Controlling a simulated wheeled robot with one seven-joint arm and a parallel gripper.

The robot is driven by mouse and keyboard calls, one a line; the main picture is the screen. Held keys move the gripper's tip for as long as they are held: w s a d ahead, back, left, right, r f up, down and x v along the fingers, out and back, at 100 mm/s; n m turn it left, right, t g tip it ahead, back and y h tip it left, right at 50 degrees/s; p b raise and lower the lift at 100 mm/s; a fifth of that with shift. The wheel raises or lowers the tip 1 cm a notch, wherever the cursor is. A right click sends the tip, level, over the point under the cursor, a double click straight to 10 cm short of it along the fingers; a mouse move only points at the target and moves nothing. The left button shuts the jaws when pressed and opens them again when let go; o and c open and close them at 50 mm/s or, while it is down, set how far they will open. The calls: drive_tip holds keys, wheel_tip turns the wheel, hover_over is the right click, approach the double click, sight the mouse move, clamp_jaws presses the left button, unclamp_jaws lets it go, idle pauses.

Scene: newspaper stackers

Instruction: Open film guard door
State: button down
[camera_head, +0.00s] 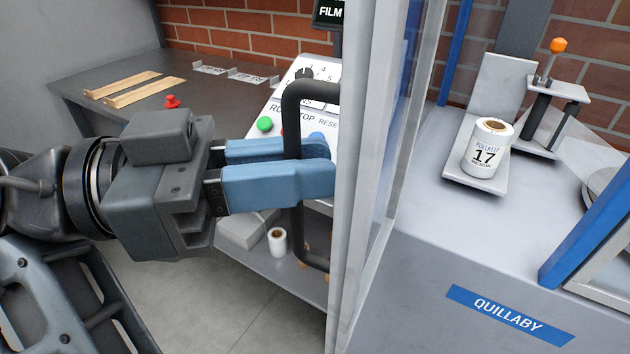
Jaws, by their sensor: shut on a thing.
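The film guard door (362,200) is a clear panel in a pale metal frame, seen nearly edge-on right of centre. It stands out from the machine, and the space to its right is open to view. Its black bar handle (292,115) is on the left face. My gripper (312,180) comes from the left, with its blue fingers shut around the upright part of the handle. The far finger is partly hidden behind the handle, and the fingertips reach close to the door frame.
Behind the door, a white film roll (487,150) marked 17 sits on a metal tray (460,182). A control panel (270,105) with green and blue buttons stands behind my gripper. A grey table (130,100) is at the back left. Blue posts (590,230) flank the machine opening.

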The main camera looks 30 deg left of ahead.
drive_tip(key=shift+w, duration=0.2)
drive_tip(key=c, duration=1.3)
unclamp_jaws()
drive_tip(key=shift+a, duration=0.1)
drive_tip(key=shift+b+v, duration=0.85)
drive_tip(key=shift+v, duration=3.05)
